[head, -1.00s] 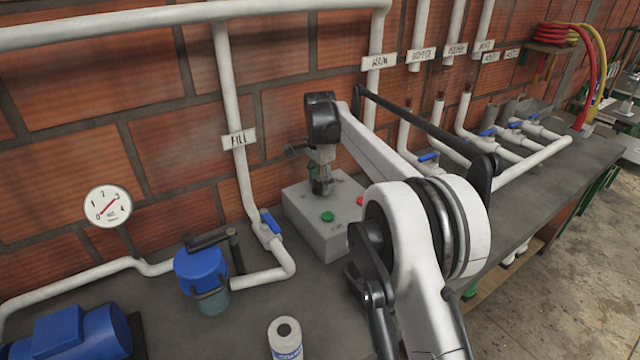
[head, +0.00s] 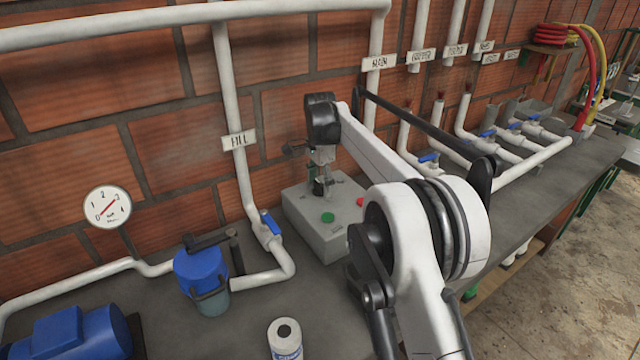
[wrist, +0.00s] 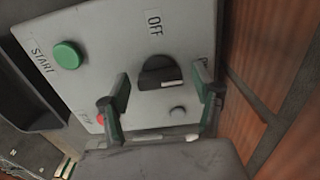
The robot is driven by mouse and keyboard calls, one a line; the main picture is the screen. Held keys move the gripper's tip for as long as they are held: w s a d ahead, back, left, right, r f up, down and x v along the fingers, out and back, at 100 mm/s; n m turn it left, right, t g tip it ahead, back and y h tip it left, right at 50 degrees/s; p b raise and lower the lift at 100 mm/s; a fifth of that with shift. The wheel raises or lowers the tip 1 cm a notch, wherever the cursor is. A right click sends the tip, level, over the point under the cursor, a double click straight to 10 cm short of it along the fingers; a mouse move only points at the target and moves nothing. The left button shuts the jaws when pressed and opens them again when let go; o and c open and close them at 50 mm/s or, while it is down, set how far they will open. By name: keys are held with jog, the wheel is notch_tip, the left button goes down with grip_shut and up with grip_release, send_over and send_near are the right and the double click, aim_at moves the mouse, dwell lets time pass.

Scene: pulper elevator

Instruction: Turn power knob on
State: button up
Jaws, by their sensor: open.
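The power knob (wrist: 158,72) is black with a pale mark, on the top of a grey control box (head: 318,240). In the wrist view, an OFF label is beside it and the pale mark lies along the knob's right part. My gripper (wrist: 162,82) is open, with one green-padded finger on each side of the knob in the picture. I cannot tell whether either finger touches it. In the head view, my gripper (head: 321,168) is just above the box, and the dark knob (head: 318,187) shows partly below the fingers.
A green START button (wrist: 68,55) and a red button (wrist: 100,118) are on the same panel. The brick wall (wrist: 275,60) is close beside the box. A white FILL pipe with a blue valve handle (head: 271,222) stands left of the box.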

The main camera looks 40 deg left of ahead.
aim_at(320, 183)
notch_tip(320, 183, up, 12)
dwell(0.6)
dwell(0.5)
